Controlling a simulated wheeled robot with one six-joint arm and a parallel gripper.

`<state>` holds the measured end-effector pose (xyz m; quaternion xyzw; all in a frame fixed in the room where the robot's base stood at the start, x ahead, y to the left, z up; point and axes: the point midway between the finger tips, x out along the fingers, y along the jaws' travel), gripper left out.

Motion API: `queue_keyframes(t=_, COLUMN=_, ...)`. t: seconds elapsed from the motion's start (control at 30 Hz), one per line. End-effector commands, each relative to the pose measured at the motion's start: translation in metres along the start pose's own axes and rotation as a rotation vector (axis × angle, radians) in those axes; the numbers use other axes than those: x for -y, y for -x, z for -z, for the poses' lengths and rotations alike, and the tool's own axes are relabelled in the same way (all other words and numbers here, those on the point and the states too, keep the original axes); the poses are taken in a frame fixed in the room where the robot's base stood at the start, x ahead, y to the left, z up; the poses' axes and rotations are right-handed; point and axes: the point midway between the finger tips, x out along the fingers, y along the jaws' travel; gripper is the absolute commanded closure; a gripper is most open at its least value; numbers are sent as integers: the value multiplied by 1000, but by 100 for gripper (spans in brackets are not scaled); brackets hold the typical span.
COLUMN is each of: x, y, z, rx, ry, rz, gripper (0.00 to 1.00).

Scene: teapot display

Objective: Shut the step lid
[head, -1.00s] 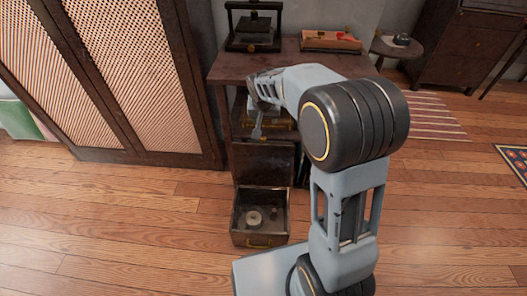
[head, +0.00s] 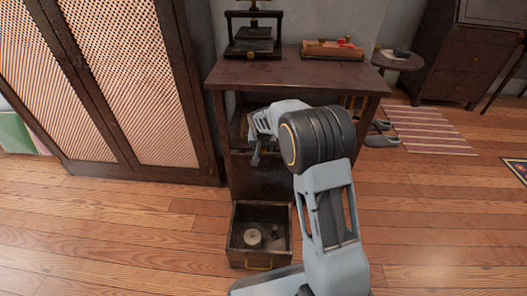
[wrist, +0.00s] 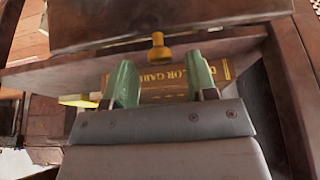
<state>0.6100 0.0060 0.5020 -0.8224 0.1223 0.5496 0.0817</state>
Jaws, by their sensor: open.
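In the wrist view, a dark wooden panel (wrist: 150,20) with a brass knob (wrist: 158,48) near its edge crosses the top; it appears to be the step lid. A brown book with gold lettering (wrist: 165,87) lies behind my fingers, partly covered by them. My gripper (wrist: 163,76) is open, its two green-padded fingers apart just short of the knob, and the gap looks empty. In the head view my gripper (head: 257,153) reaches into the front of the dark wooden cabinet (head: 300,72), below its top. My arm hides much of the lid there.
An open drawer (head: 260,264) with small items juts out low at the cabinet's front. A black press (head: 252,38) and a wooden box (head: 333,49) stand on the cabinet top. A lattice-door wardrobe (head: 135,80) is at left. Floor is clear at front left.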

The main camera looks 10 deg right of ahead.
Motion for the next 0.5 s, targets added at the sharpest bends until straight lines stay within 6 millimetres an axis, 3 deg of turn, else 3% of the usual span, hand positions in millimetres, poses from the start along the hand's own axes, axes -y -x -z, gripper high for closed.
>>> queue_keyframes(t=0.2, x=0, y=-15, z=0, rx=0, ry=0, rz=0, gripper=48)
queue_keyframes(t=0.5, x=0, y=-17, z=0, rx=0, ry=0, rz=0, gripper=48)
